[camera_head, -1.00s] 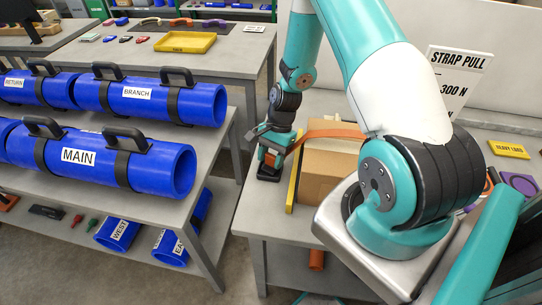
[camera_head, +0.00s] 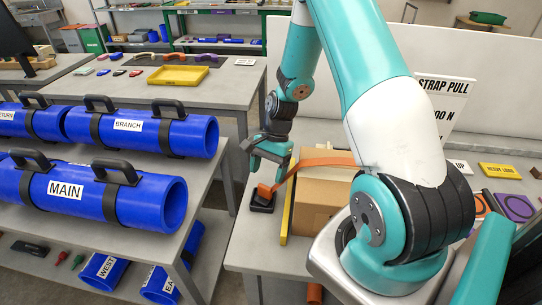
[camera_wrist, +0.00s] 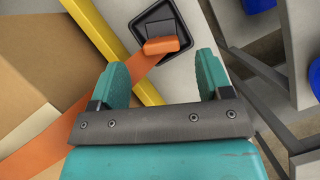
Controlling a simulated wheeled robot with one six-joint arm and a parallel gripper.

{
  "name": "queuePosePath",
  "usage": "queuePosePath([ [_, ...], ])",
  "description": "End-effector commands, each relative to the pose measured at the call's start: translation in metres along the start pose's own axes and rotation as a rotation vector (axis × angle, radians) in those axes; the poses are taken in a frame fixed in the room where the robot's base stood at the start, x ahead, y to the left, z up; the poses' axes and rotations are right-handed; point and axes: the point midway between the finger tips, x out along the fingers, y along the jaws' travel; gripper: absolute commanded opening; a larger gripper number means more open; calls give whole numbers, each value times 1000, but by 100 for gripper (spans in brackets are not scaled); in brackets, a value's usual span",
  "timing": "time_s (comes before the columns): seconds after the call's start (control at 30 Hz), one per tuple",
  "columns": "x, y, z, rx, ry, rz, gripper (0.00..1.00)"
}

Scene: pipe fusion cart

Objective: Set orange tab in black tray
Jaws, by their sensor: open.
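The orange tab (camera_head: 264,190) is the end of an orange strap (camera_head: 325,162) that arches over a cardboard box. It lies at the small black tray (camera_head: 262,208) on the bench, left of the box. In the wrist view the tab (camera_wrist: 164,45) lies within the outline of the black tray (camera_wrist: 144,28), beside a dark grey piece, and the strap crosses the rim. Whether the tab touches the tray floor is unclear. My gripper (camera_head: 267,174) is open and empty above the tab. In the wrist view its fingers (camera_wrist: 163,60) stand apart, with the strap passing beneath.
A yellow bar (camera_head: 287,208) stands between the tray and the cardboard box (camera_head: 318,203). A shelf with blue pipes (camera_head: 110,198) stands to the left, across a gap. A "STRAP PULL" sign (camera_head: 446,100) and a yellow plate (camera_head: 500,171) are at right.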

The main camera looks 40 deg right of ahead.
Motion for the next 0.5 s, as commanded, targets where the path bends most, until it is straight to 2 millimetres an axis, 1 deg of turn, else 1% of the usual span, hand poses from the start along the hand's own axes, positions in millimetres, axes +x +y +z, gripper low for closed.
queuePosePath([
  [0.1,-25,-1,-2,-1,5,-6,72],
  [0.2,-43,-1,-1,-1,3,-5,72],
  [0.37,-61,-1,0,-4,2,-2,72],
  [0.43,-67,-3,8,-39,6,-1,72],
  [0.47,-71,-5,15,-71,10,-2,72],
  [0.5,-77,-9,29,-135,18,-2,72],
])
